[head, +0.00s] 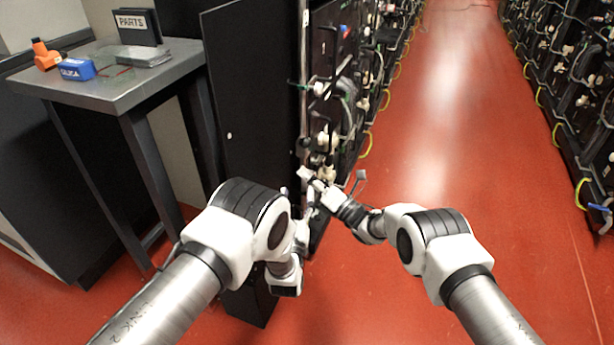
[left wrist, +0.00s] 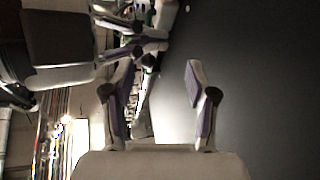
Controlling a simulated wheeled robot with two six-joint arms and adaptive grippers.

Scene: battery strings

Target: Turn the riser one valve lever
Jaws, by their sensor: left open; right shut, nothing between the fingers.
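Pale fittings and a vertical pipe (head: 304,70) run along the near end of the left rack (head: 345,100). I cannot pick out the riser one valve lever for certain; the grippers cover part of that area. My left gripper (head: 310,200) is low beside the rack's front edge, pointing up. In the left wrist view its fingers (left wrist: 160,70) are apart with nothing held, and a dark panel (left wrist: 260,80) lies behind and to the right. My right gripper (head: 309,177) is just above the left one, shut and empty, close to the fittings. It also shows in the left wrist view (left wrist: 140,42).
A grey table (head: 110,85) at left holds a blue box (head: 77,68), an orange tool (head: 45,54) and a PARTS bin (head: 137,25). A tall black panel (head: 250,110) stands beside my left arm. The red aisle floor (head: 450,120) is clear up to the right rack (head: 575,90).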

